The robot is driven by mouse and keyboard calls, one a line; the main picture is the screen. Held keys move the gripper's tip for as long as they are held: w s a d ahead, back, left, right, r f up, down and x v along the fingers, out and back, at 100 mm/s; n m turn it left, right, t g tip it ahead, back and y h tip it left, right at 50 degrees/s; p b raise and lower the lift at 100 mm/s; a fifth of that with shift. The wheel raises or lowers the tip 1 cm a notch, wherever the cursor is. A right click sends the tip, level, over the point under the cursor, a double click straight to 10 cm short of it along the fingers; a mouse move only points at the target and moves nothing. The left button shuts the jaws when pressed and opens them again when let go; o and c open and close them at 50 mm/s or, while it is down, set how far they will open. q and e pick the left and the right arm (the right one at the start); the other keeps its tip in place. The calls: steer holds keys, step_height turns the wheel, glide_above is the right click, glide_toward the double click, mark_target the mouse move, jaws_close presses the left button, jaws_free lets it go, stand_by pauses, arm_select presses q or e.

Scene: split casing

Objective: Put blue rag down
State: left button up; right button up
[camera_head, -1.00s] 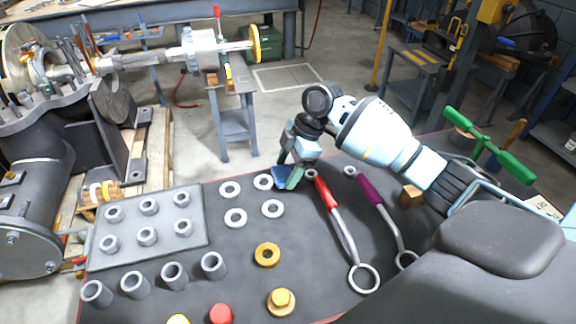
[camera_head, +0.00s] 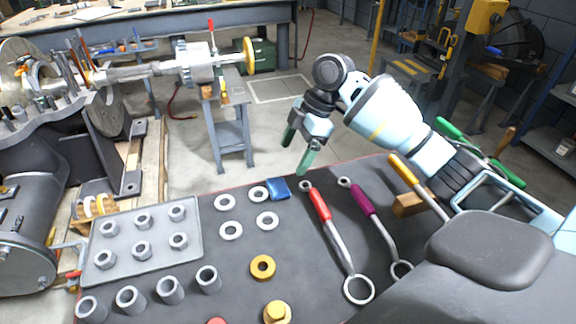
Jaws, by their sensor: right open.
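The blue rag (camera_head: 279,189) lies folded on the dark mat (camera_head: 215,250), close to its far edge. It touches or nearly touches a grey washer (camera_head: 259,194) on its left. The red-handled wrench (camera_head: 319,204) lies just to its right. My right gripper (camera_head: 296,154) is open and empty, with its green fingertips spread above and beyond the rag, clear of it. My left gripper is not in view.
A grey tray of nuts (camera_head: 103,264) lies at the left, with several grey sleeves (camera_head: 171,290) in front. A purple-handled wrench (camera_head: 363,199), a wooden block (camera_head: 408,204) and an orange-handled tool (camera_head: 403,168) lie right of the rag.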

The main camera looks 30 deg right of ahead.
steer(key=shift+v, duration=1.65)
steer(key=shift+s, duration=0.1)
